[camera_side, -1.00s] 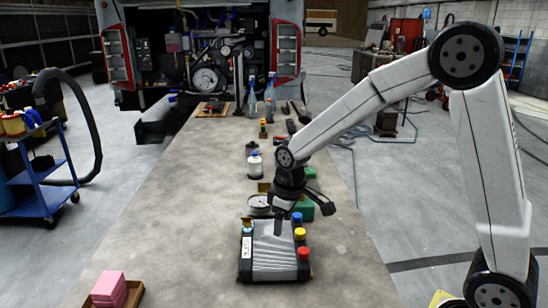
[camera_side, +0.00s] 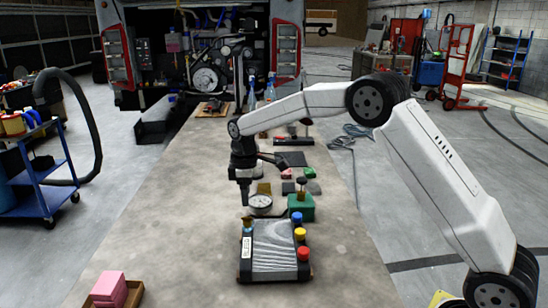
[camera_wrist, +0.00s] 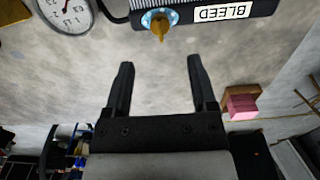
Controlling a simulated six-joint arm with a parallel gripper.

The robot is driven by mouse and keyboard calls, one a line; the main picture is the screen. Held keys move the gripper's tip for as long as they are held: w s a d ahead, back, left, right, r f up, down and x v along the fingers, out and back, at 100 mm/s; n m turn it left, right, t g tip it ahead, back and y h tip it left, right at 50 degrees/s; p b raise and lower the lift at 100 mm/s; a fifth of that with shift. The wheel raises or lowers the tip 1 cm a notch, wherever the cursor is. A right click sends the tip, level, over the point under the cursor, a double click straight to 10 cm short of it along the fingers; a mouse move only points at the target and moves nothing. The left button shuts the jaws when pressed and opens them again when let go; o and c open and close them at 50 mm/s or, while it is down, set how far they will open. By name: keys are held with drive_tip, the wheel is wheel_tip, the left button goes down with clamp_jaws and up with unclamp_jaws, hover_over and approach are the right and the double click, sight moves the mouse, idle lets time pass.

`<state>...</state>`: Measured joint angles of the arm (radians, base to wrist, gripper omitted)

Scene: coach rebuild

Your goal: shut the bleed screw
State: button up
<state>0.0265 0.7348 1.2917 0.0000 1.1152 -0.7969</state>
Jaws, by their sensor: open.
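The bleed screw is a brass-yellow knob (camera_wrist: 160,24) on a blue and white ring, at the edge of a dark finned unit (camera_wrist: 205,6) beside a label reading BLEED (camera_wrist: 222,13). In the side view the screw (camera_side: 247,221) shows small at the unit's far left corner, and the finned top (camera_side: 273,245) lies on the bench. My gripper (camera_wrist: 160,62) is open and empty, pointing down. The knob lies ahead of the gap between its fingers in the wrist view, apart from them. In the side view my gripper (camera_side: 245,196) is just above and behind that corner.
A round gauge (camera_side: 260,201) lies close behind the unit, near my gripper. A green block (camera_side: 302,207) stands right of it. Blue, yellow (camera_side: 300,234) and red caps line the unit's right side. Pink blocks (camera_side: 109,288) sit in a tray at front left. The bench's left side is clear.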

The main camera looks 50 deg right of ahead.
sight(247, 221)
drive_tip(key=shift+f, duration=0.1)
drive_tip(key=shift+f, duration=3.85)
clamp_jaws()
